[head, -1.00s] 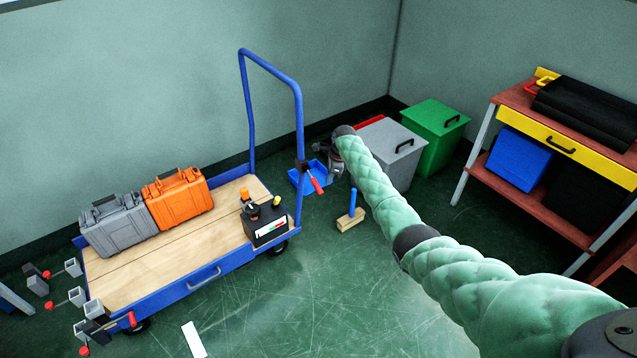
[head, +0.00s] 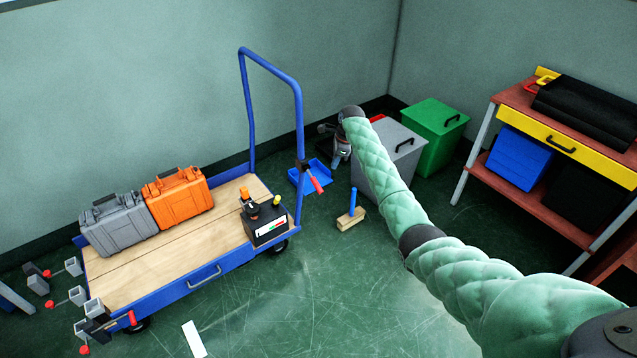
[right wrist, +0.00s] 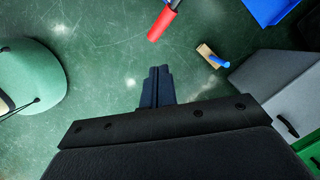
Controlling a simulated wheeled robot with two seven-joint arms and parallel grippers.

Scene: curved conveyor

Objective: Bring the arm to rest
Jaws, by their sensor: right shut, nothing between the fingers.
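My right arm (head: 385,180), in padded green sleeves, reaches from the lower right of the head view out over the floor. My left arm and gripper are not in view.
A blue cart (head: 190,283) carries a grey case (head: 115,226), an orange case (head: 178,199) and a black box (head: 266,224). A grey bin (head: 388,160), green bin (head: 436,133) and red workbench (head: 514,97) stand right.

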